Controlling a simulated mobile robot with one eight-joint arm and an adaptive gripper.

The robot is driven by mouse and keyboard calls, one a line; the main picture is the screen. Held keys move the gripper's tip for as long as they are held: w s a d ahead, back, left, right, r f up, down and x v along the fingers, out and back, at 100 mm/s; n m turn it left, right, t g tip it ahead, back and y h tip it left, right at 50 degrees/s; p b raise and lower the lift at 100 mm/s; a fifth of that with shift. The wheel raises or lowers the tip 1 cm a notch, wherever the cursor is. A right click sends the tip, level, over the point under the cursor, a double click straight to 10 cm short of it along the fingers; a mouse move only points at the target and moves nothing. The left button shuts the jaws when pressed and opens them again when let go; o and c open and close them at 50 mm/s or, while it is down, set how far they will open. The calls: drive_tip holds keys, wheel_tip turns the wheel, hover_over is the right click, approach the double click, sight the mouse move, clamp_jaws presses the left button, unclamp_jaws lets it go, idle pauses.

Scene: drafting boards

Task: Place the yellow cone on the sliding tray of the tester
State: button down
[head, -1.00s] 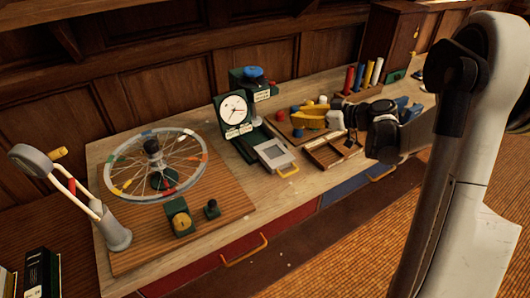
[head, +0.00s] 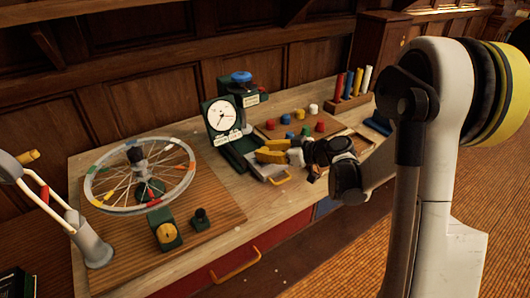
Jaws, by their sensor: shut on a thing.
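The tester is a dark green device with a white round dial (head: 222,116). Its pale grey sliding tray (head: 266,170) sticks out at the front, with a yellow handle (head: 280,179). My gripper (head: 264,151) has yellow fingers, which reach in from the right over the back of the tray, close to the tester's body. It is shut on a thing. The yellow cone is not clearly distinct from the yellow fingers, and I see it nowhere else. The fingers hide part of the tray, and I cannot tell whether the held thing touches it.
A board (head: 262,128) with several red, blue and white pieces lies behind my gripper. A rack of coloured rods (head: 350,90) stands at the back right. A spoked wheel (head: 140,178) on a wooden base fills the left. A blue-topped device (head: 241,78) stands behind the dial.

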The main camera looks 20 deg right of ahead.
drive_tip(key=shift+f, duration=0.1)
drive_tip(key=c, duration=1.6)
unclamp_jaws()
drive_tip(key=shift+f, duration=0.1)
drive_tip(key=o, duration=0.4)
